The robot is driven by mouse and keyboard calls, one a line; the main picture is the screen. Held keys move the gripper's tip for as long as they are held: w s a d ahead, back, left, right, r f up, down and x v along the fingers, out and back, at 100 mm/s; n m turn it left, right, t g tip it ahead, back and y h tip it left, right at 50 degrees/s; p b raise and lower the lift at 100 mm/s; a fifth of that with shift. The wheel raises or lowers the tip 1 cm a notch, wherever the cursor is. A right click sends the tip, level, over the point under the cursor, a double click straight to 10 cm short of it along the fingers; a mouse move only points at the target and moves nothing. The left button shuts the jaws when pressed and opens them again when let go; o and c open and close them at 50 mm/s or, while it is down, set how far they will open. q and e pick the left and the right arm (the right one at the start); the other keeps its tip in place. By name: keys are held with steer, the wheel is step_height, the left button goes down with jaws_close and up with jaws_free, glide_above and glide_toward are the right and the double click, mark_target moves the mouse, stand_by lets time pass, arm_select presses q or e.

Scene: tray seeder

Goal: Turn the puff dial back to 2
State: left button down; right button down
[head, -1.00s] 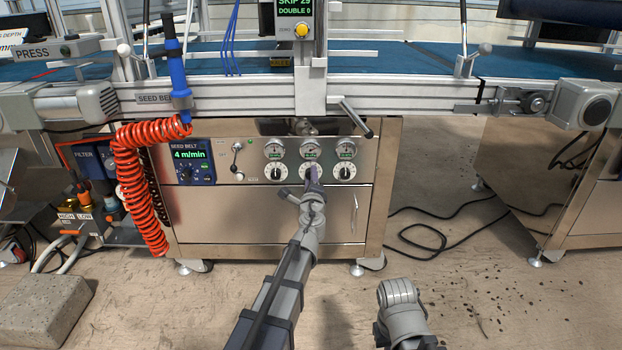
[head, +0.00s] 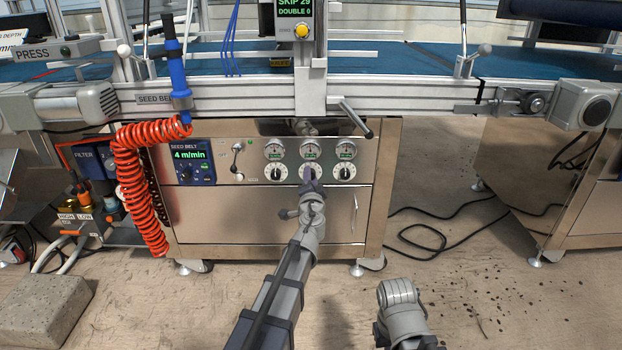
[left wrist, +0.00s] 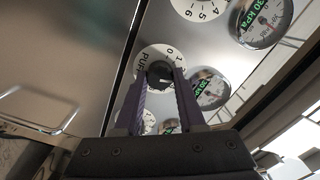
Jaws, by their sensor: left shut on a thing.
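The puff dial (left wrist: 147,56) is a white round scale marked PUFF around a dark knob (left wrist: 160,73) in the left wrist view. In the head view it is the middle one (head: 303,170) of three dials in a row on the steel cabinet front. My left gripper (head: 311,180) reaches it from below and in front. In the left wrist view its two fingers (left wrist: 161,80) stand on either side of the knob and are shut on it. The fingers hide part of the scale, and I cannot read the setting. My right gripper is not in view.
Two similar dials flank it closely, left (head: 269,172) and right (head: 342,171), with gauges (head: 310,149) above. A grey lever handle (head: 356,117) juts out above right. A red coiled hose (head: 138,185) hangs at left. Floor cables (head: 440,240) lie to the right.

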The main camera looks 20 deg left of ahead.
arm_select(q)
steer(key=shift+n, duration=1.1)
steer(key=c, duration=0.5)
jaws_free()
steer(key=shift+s, duration=0.1)
steer(key=v, duration=0.7)
steer(key=shift+s, duration=0.35)
steer(key=shift+d, duration=0.1)
